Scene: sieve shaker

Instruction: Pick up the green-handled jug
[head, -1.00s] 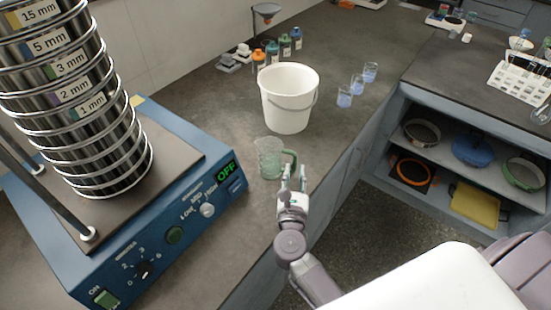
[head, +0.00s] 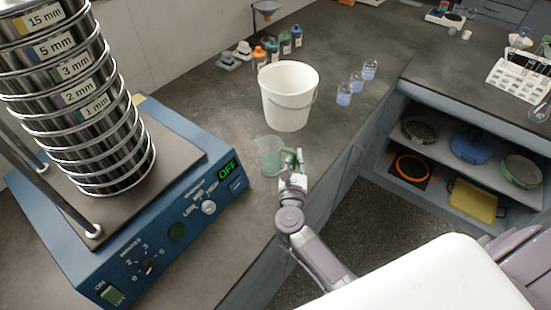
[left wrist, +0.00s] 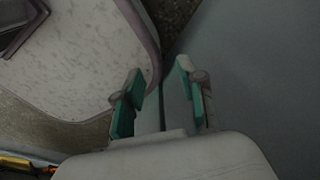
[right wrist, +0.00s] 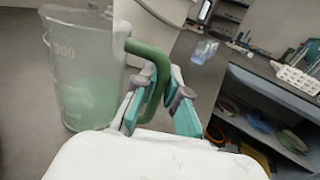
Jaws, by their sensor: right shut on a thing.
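The green-handled jug (head: 269,156) is a clear, greenish measuring jug on the dark counter, in front of the white bucket. In the right wrist view the jug (right wrist: 80,75) appears upright at the left, its green handle (right wrist: 152,62) reaching in between my fingers. My right gripper (head: 293,165) is at the handle side of the jug and shut on the handle; it also shows in the right wrist view (right wrist: 158,105). My left gripper (left wrist: 158,95) shows only in its own wrist view, with its fingers apart and nothing between them.
The sieve shaker (head: 165,230) with its sieve stack stands left of the jug. The white bucket (head: 289,98) is just behind it. Several small blue beakers (head: 344,94) stand near the counter's right edge, with bottles (head: 272,50) at the back.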

